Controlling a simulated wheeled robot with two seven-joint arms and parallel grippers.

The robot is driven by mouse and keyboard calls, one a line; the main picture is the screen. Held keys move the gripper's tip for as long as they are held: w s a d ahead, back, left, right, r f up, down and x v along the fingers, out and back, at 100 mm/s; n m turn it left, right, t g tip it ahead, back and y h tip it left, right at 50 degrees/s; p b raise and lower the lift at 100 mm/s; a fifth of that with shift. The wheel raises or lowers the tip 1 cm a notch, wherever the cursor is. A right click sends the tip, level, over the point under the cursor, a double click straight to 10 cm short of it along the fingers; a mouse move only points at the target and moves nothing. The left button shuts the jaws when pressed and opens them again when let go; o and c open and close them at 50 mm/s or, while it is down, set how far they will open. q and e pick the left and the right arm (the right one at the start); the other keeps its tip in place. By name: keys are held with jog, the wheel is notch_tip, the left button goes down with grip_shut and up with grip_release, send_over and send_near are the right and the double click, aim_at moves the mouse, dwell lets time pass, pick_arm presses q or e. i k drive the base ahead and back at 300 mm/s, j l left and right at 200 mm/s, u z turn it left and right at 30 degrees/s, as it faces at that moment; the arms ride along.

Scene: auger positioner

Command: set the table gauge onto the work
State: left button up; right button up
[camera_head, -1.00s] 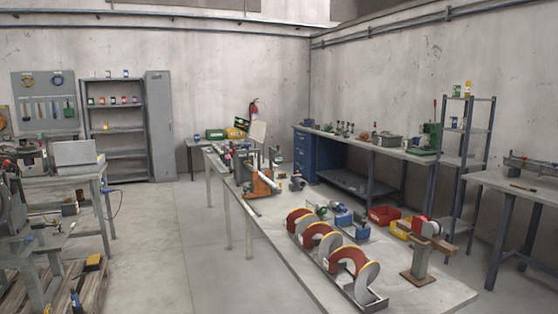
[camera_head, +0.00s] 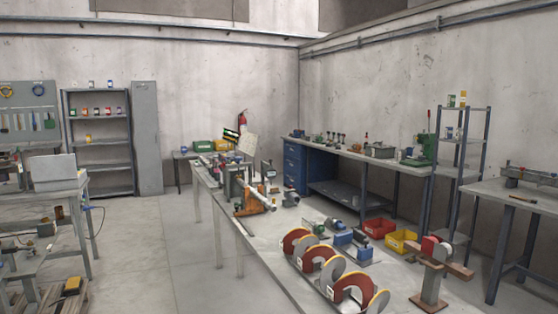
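The long work table (camera_head: 262,243) runs from the front right toward the back left. An orange and grey fixture (camera_head: 250,203) with a pale bar stands midway along it. A small upright device (camera_head: 267,170) stands just behind the fixture; it is too small to tell whether it is the table gauge. I cannot tell which thing is the work. Neither of my grippers is in view.
A blue-drawer bench (camera_head: 296,167) lines the right wall. Open floor (camera_head: 150,240) lies left of the table.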

aim_at(267, 172)
jog(key=i+j+z, duration=0.15)
jog(key=i+j, duration=0.2)
jog(key=i+j+z, duration=0.15)
jog(key=i+j, duration=0.3)
jog(key=i+j+z, duration=0.2)
jog(key=i+j, duration=0.3)
jog(key=i+j+z, duration=0.15)
jog(key=i+j, duration=0.25)
jog(key=i+j+z, duration=0.15)
jog(key=i+j, duration=0.15)
jog(key=j, duration=0.4)
